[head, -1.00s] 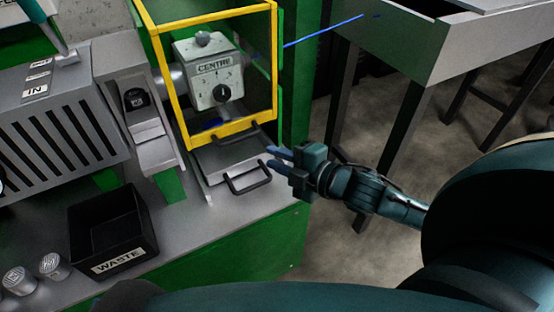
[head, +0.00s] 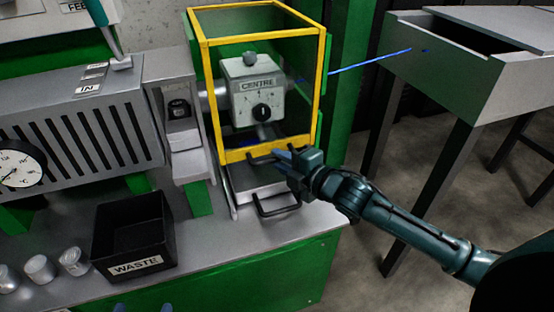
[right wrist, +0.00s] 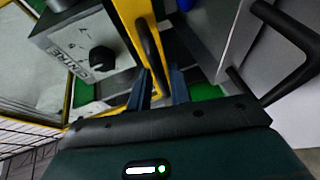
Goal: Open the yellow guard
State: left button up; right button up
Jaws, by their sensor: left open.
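The yellow guard (head: 210,100) is a box-shaped yellow frame with clear panels, standing closed around a grey unit marked CENTRE (head: 253,84). A black bar handle (head: 262,157) sits on its lower front rail. My right gripper (head: 283,157) is at the right part of this handle. In the right wrist view, the handle (right wrist: 149,48) runs between the two blue fingers (right wrist: 160,88), which stand apart on either side; contact is not clear. My left gripper (head: 141,308) shows only as fingertips at the bottom edge, apart and empty.
A second black handle (head: 278,205) is on the grey drawer-like block below the guard. A black WASTE bin (head: 133,235) and several metal cylinders (head: 40,268) stand on the bench. A blue cable (head: 370,62) spans from the guard to the grey table (head: 480,55) at right.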

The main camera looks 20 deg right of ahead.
jog(key=shift+x, duration=0.95)
grip_shut()
